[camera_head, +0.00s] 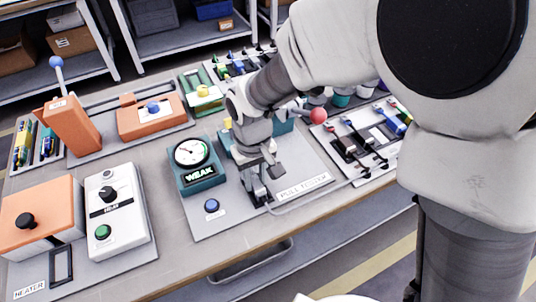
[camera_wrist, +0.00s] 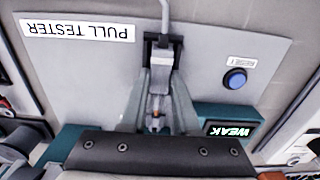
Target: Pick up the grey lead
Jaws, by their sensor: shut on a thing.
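The grey lead (camera_head: 345,184) runs from the front of the pull tester's plate, past the PULL TESTER label, toward the right. In the wrist view the grey lead (camera_wrist: 164,14) comes down from the top edge to a dark clamp-like piece (camera_wrist: 151,42). My gripper (camera_head: 260,190) is low over the front of the plate. In the wrist view my gripper (camera_wrist: 160,80) has its fingers closed in on the lead's light grey end, with a small orange bit between them. The exact contact is hard to make out.
The pull tester's teal gauge box (camera_head: 203,178) reads WEAK, with a blue button (camera_head: 211,206) in front. A red ball knob (camera_head: 318,115) is behind my gripper. The white control box (camera_head: 115,210) and the orange heater (camera_head: 38,215) stand left. A rack of leads (camera_head: 365,140) lies right.

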